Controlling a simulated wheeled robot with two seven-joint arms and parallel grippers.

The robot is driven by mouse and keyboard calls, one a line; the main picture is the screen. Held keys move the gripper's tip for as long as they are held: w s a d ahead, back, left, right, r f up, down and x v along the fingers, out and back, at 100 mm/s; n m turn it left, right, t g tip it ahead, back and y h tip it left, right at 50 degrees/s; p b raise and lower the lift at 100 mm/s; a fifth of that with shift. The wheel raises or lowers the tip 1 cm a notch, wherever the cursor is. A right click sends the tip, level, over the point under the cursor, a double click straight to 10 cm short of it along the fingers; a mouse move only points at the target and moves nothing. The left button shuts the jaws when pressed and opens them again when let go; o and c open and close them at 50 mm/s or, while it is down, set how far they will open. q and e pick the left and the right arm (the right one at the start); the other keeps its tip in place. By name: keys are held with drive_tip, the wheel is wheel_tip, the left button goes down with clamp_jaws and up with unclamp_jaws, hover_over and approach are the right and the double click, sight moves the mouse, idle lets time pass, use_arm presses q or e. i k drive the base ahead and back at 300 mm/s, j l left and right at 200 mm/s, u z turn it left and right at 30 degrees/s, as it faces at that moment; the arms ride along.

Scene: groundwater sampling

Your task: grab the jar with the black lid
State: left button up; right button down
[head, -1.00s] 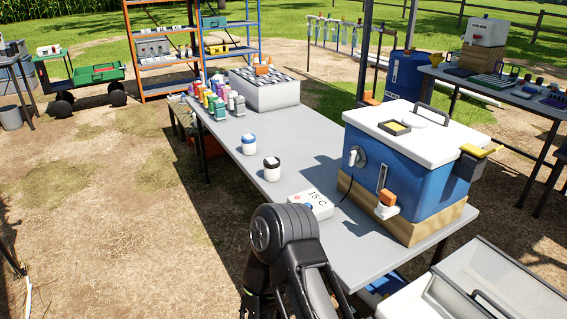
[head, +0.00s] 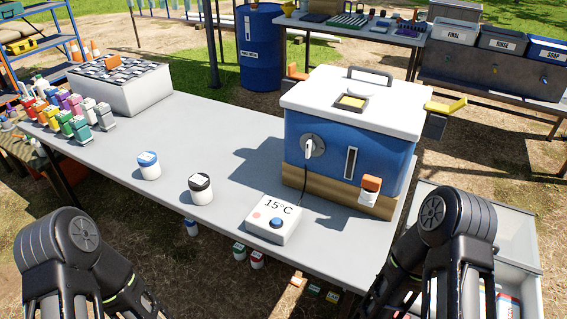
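The jar with the black lid (head: 200,189) is white and stands upright on the grey table (head: 222,142), near its front edge. A similar white jar with a blue lid (head: 149,165) stands to its left, a little apart. Both of my arms show at the bottom of the head view, left arm at lower left and right arm at lower right, in front of the table. Neither arm touches the jar. The fingertips of both grippers are out of the picture.
A white 15°C box (head: 273,220) sits right of the jar, with a blue cooler (head: 345,140) behind it. An open grey container (head: 515,240) is at right.

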sight(200, 183)
drive_tip(key=i+j+z, duration=0.15)
drive_tip(key=j+z, duration=0.6)
drive_tip(key=j, duration=0.15)
drive_tip(key=j+z, duration=0.4)
drive_tip(key=i+j, duration=0.05)
drive_tip(key=j, duration=0.05)
